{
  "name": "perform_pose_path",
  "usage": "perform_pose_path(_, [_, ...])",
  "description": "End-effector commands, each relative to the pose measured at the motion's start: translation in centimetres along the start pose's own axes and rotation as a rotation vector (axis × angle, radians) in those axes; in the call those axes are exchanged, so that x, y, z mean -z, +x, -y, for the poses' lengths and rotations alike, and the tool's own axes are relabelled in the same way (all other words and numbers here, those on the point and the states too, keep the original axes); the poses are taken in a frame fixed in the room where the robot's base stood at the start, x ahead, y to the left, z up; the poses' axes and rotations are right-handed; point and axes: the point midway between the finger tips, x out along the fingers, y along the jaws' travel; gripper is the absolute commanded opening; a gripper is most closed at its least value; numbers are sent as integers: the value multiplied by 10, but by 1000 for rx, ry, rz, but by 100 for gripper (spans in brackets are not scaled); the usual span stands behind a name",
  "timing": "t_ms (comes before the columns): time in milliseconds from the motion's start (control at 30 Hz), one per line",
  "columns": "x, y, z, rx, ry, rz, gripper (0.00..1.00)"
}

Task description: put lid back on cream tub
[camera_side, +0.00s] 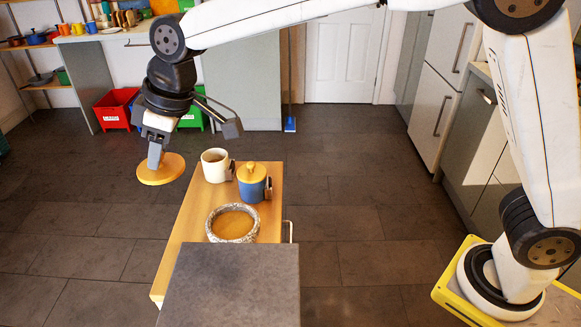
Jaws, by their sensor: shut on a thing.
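My gripper (155,158) is shut on an orange-yellow round lid (161,172), seen as a flat disc below the fingers. The lid's grip point is hidden by the fingers. It shows to the left of the wooden table's edge, in the air and apart from the tub. The cream tub (214,168) stands upright and open near the far end of the table (188,243), to the right of the lid. Something dark shows inside it, and a dark grey part is on its right side.
A blue tub (253,190) with a yellow lid (252,172) stands close to the right of the cream tub. A round dish (233,224) with a mottled rim and an orange-brown inside lies nearer. A dark grey block (232,285) covers the table's near end.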

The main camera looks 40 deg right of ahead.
Motion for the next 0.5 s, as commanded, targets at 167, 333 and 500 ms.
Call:
perform_pose_path(167, [8,22,-56,-36,85,2,0])
perform_pose_path(333, [8,41,-108,-68,162,2,0])
perform_pose_path(500, [1,60,-161,-100,238,2,0])
